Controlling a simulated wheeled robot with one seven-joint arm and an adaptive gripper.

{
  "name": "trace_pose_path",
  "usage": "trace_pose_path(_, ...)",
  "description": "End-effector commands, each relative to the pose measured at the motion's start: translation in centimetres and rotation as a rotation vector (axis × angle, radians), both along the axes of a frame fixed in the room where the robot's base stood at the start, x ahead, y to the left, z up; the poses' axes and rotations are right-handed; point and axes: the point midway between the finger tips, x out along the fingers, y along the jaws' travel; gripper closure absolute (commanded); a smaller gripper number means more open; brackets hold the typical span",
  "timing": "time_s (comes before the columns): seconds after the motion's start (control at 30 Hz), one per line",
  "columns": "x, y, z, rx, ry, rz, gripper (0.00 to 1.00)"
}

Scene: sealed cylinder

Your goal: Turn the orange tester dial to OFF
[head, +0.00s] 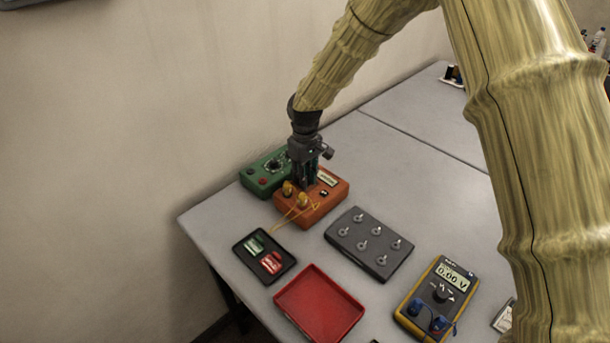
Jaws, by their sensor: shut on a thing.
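The orange tester (325,203) sits near the left back of the table, with two yellow posts (295,194) and a thin yellow lead at its front left. A small pale display (327,177) shows on its top right. My gripper (306,184) points down onto the top of the orange tester. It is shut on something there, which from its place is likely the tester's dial. The dial itself is hidden by the gripper, so its pointer and the OFF mark cannot be read.
A green tester (258,182) with a dark dial stands close behind the orange one. In front are a black tray (285,278) with a green and a red item, a red tray (341,325), a grey peg board (345,230) and a yellow multimeter (411,317).

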Motion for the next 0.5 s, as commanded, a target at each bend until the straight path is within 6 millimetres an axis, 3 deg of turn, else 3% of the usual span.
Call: trace_pose_path(0.5, -0.16, -0.03, -0.16, 0.000, 0.004, 0.434, 1.00)
